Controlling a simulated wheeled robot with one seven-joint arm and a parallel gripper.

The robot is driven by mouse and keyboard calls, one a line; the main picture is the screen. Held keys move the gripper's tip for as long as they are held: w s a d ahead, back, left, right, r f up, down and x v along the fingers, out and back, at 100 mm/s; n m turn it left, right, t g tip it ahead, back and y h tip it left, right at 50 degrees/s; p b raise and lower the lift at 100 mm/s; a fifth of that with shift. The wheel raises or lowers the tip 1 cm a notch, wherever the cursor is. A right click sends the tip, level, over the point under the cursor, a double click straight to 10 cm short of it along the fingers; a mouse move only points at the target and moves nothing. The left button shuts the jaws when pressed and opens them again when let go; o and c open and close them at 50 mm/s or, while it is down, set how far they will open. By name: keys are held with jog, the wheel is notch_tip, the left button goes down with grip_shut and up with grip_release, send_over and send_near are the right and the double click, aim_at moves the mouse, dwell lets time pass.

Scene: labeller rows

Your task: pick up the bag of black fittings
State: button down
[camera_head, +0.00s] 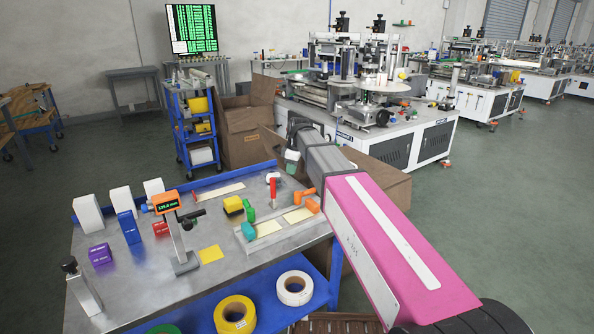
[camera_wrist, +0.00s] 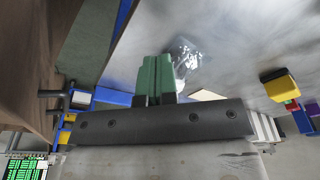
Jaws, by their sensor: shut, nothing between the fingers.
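A clear, shiny plastic bag (camera_wrist: 187,54) lies on the grey metal table top in the wrist view, just beyond and right of my fingertips; its contents are too blurred to name. My gripper (camera_wrist: 157,62) has green fingers pressed together with nothing between them. The fingers overlap the bag's left edge in the picture; I cannot tell whether they touch it. In the head view my gripper (camera_head: 292,156) hangs at the back right edge of the table. A small whitish thing (camera_head: 273,177) lies just below it there; I cannot tell whether it is the bag.
The steel table (camera_head: 140,285) carries a digital gauge stand (camera_head: 180,235), white boxes (camera_head: 88,214), a yellow-and-black block (camera_head: 233,205), a red-handled tool (camera_head: 273,190) and a tray with coloured blocks (camera_head: 268,230). Tape rolls (camera_head: 235,315) sit on the blue lower shelf. Cardboard boxes (camera_head: 240,135) stand behind.

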aim_at(274, 175)
jog(key=a, duration=0.4)
jog(key=w+a, duration=0.1)
jog(key=a, duration=0.2)
jog(key=shift+f, duration=0.8)
jog(key=d, duration=0.3)
jog(key=s+d, duration=0.1)
jog(key=d, duration=0.3)
jog(key=s+d, duration=0.1)
jog(key=d, duration=0.3)
jog(key=shift+d+f, duration=0.1)
jog(key=shift+f, duration=0.05)
